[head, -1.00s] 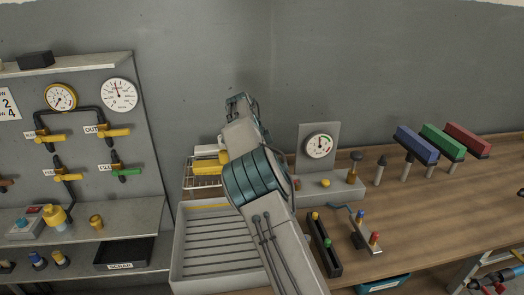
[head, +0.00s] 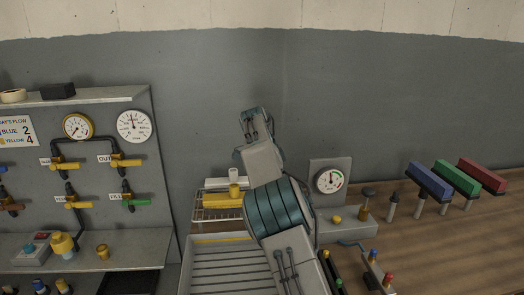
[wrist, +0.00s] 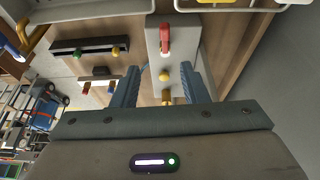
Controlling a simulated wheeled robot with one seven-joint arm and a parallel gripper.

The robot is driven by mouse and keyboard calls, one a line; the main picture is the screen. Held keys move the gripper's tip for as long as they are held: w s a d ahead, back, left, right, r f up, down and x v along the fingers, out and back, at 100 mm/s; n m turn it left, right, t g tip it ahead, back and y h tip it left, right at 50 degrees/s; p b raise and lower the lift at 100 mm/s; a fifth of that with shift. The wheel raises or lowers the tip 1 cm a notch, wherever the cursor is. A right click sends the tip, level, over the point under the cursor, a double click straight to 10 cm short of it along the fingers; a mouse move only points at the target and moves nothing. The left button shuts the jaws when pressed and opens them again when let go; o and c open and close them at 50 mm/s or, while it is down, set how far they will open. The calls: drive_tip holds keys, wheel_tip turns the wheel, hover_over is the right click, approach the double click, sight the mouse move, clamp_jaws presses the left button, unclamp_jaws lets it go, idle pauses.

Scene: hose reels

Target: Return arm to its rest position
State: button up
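My arm (head: 275,205) rises from the bottom middle of the head view, in front of the grey slatted tray and the back wall. Its upper end is bent near the wall, and my gripper's fingers cannot be made out there. In the wrist view my gripper (wrist: 160,78) has its two teal fingers spread apart. Nothing is held between them; a grey block with a red part (wrist: 165,38) and yellow knobs shows beyond the gap.
A valve panel with gauges (head: 134,126) and a shelf (head: 100,251) stand at left. A wire rack (head: 212,214) and a slatted tray (head: 205,262) are beside my arm. A gauge stand (head: 330,162) and blue, green and red blocks (head: 428,182) are at right. The wall above is clear.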

drive_tip(key=s+d+r+n+y, duration=0.25)
drive_tip(key=s+d+n, duration=0.2)
drive_tip(key=s, duration=0.45)
drive_tip(key=s+d+r+n+y, duration=0.1)
drive_tip(key=s+d+r+n, duration=0.2)
drive_tip(key=s+d, duration=0.35)
drive_tip(key=s+a+f+n+t, duration=0.1)
drive_tip(key=s+f+n, duration=0.1)
drive_tip(key=s, duration=0.6)
drive_tip(key=s+a+f+n+t, duration=0.1)
drive_tip(key=s+f+n, duration=0.2)
drive_tip(key=s, duration=0.6)
drive_tip(key=s+a+f+n, duration=0.1)
drive_tip(key=s+n, duration=0.3)
drive_tip(key=s, duration=0.4)
drive_tip(key=shift+s+f+t, duration=0.3)
drive_tip(key=shift+f+t, duration=0.1)
drive_tip(key=shift+f, duration=0.35)
